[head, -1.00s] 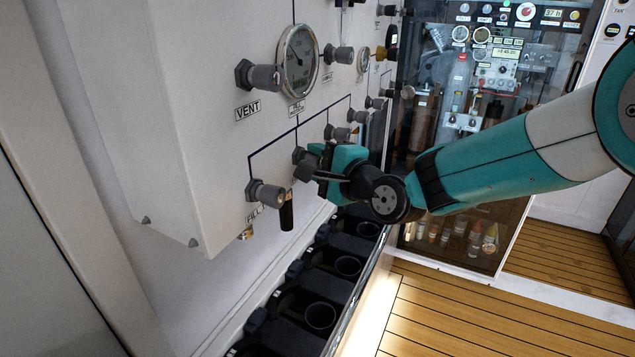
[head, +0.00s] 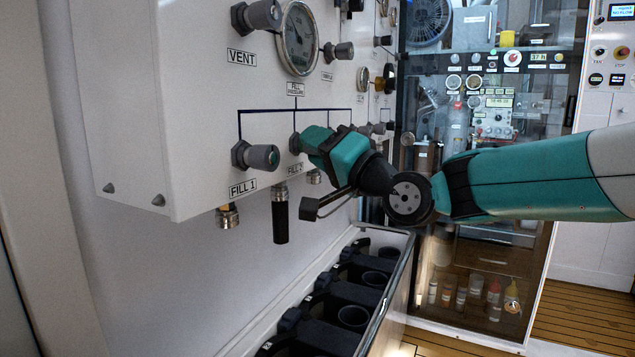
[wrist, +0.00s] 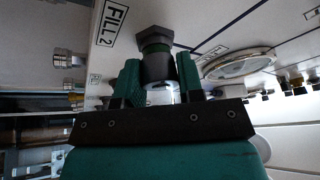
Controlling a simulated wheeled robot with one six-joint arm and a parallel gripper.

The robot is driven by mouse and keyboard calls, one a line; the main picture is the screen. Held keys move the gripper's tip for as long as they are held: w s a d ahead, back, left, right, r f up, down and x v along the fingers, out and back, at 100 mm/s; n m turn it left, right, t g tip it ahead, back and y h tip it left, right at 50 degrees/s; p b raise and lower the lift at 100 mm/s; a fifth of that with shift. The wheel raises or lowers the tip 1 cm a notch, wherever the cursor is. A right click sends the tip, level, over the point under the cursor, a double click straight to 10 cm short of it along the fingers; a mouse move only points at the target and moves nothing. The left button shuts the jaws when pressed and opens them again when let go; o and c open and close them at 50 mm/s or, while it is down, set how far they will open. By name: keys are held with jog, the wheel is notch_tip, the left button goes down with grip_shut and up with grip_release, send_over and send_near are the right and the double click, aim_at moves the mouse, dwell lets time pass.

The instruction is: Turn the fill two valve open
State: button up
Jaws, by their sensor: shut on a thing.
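The fill two valve is a grey knob (wrist: 157,62) with a dark hexagonal base on the white panel, beside the "FILL 2" label (wrist: 107,25) in the wrist view. My gripper (wrist: 160,80) is shut on this knob, with one teal finger on each side. In the head view my gripper (head: 310,143) covers most of the knob, and only its dark base (head: 295,143) shows at the panel. The "FILL 2" label (head: 295,169) is below it.
The fill one valve (head: 256,156) is close to the left. The vent valve (head: 257,16) and a round pressure gauge (head: 299,38) are above. A black hose fitting (head: 280,217) hangs below the panel. A rack with dark holders (head: 352,316) stands underneath.

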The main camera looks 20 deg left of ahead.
jog(key=n+g+b, duration=0.1)
jog(key=n+b, duration=0.1)
jog(key=f+n+g+y+b, duration=0.1)
jog(key=n+b, duration=0.2)
jog(key=shift+y, duration=0.3)
jog(key=n+g+b, duration=0.1)
jog(key=n, duration=0.1)
jog(key=n+g+b, duration=0.1)
jog(key=n, duration=0.2)
jog(key=shift+w+r+n+g+y, duration=0.2)
jog(key=shift+n+g+y, duration=0.1)
jog(key=shift+g+y, duration=0.1)
jog(key=n+g, duration=0.1)
jog(key=n, duration=0.1)
jog(key=n+g, duration=0.1)
jog(key=n, duration=0.1)
jog(key=n+g, duration=0.1)
jog(key=n, duration=0.1)
jog(key=shift+r+g, duration=0.25)
jog(key=shift+g, duration=0.05)
jog(key=shift+n+g+h+p, duration=0.3)
jog(key=shift+n+g+p, duration=0.8)
jog(key=shift+n, duration=1.3)
jog(key=o, duration=0.9)
